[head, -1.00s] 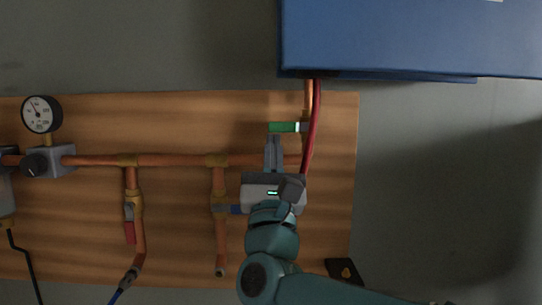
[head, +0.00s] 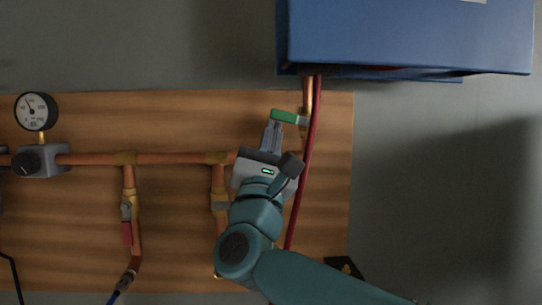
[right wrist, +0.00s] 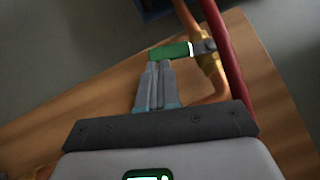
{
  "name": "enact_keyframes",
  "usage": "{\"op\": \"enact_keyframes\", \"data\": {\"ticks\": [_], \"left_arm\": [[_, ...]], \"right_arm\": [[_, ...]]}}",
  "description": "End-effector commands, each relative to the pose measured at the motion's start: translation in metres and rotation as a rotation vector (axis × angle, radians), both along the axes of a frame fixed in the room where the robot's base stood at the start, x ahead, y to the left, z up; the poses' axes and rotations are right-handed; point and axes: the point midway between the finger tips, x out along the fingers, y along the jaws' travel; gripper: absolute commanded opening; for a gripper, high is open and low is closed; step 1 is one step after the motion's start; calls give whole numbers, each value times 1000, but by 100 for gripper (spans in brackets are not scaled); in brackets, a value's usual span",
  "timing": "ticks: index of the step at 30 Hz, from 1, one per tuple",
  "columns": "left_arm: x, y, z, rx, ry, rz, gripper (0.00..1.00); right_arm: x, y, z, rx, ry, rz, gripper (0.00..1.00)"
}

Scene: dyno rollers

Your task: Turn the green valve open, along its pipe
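The green valve handle (head: 285,116) sits on the upright copper pipe at the right of the board. It sticks out left across that pipe, its free end tilted a little upward. It also shows in the right wrist view (right wrist: 170,51). My right gripper (head: 275,122) is just below the handle's free end. In the right wrist view its two fingers (right wrist: 159,65) are together with nothing between them, and the tips appear to touch the handle's lower side. My left gripper is not in view.
A blue box (head: 400,38) hangs above. A red hose (head: 311,150) runs down close right of the valve. The wall right of the board is clear.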

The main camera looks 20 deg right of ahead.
Motion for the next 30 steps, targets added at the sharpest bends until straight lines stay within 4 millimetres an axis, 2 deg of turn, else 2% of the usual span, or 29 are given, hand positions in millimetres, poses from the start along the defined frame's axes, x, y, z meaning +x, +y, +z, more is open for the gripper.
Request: {"op": "enact_keyframes", "data": {"ticks": [4, 10, 17, 22, 30], "left_arm": [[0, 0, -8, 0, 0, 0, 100], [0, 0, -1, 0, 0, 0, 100], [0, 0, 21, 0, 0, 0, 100], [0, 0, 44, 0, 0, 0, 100], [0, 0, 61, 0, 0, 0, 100]], "right_arm": [[0, 0, 7, 105, -34, 1, 0], [1, -1, 25, 290, -85, 0, 0], [0, -4, 45, 501, -145, -2, 0], [-1, -6, 57, 655, -188, -1, 0], [-2, -11, 62, 806, -232, -3, 0]]}}
